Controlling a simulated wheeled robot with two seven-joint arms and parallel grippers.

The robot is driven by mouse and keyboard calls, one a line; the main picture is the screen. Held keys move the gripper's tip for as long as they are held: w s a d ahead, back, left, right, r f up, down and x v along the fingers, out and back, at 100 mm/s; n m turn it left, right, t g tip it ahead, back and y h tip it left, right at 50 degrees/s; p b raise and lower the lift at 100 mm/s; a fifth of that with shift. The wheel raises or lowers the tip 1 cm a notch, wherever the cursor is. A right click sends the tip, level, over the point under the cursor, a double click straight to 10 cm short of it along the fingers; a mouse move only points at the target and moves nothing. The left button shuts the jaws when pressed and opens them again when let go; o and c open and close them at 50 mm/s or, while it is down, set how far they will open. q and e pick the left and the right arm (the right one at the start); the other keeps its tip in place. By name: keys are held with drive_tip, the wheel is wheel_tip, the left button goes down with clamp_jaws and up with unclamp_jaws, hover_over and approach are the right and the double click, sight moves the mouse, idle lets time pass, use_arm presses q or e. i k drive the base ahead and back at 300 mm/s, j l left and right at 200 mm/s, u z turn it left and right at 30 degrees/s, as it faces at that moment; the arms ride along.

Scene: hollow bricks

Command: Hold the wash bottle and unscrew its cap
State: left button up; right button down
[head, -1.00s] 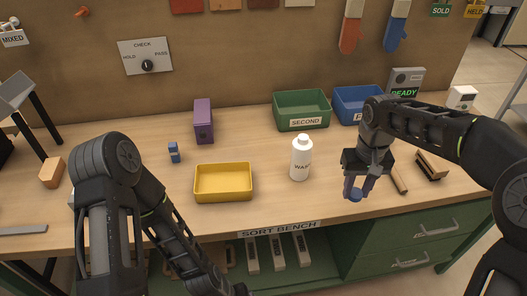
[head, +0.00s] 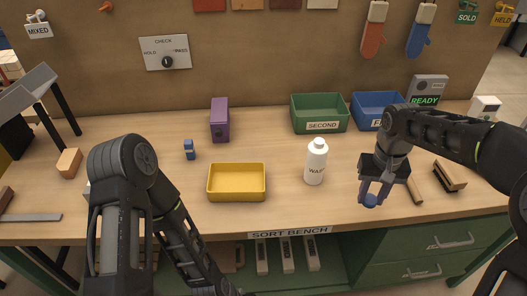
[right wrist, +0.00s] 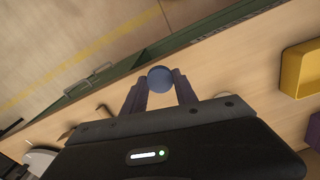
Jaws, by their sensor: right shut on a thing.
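The white wash bottle (head: 316,168) stands upright on the bench, right of the yellow tray. Its narrow top (head: 318,143) looks white, with no coloured cap on it. My right gripper (head: 373,195) is to the right of the bottle, apart from it, pointing down. It is shut on a small round blue piece (head: 370,201). In the right wrist view this blue piece (right wrist: 160,78) sits between the fingertips (right wrist: 160,86); I cannot tell whether it is the bottle's cap. My left arm shows at the left, but its gripper is out of view.
The yellow tray (head: 237,197) looks empty. A wooden brush (head: 449,177) lies right of my right gripper. Bench front is mostly clear.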

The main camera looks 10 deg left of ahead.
sight(317, 152)
drive_tip(key=i+l+u, duration=0.1)
drive_tip(key=u, duration=0.3)
drive_tip(key=i+l+u, duration=0.15)
drive_tip(key=u, duration=0.3)
drive_tip(key=i+l+u, duration=0.1)
drive_tip(key=u, duration=0.3)
drive_tip(key=l+u, duration=0.2)
drive_tip(key=u, duration=0.2)
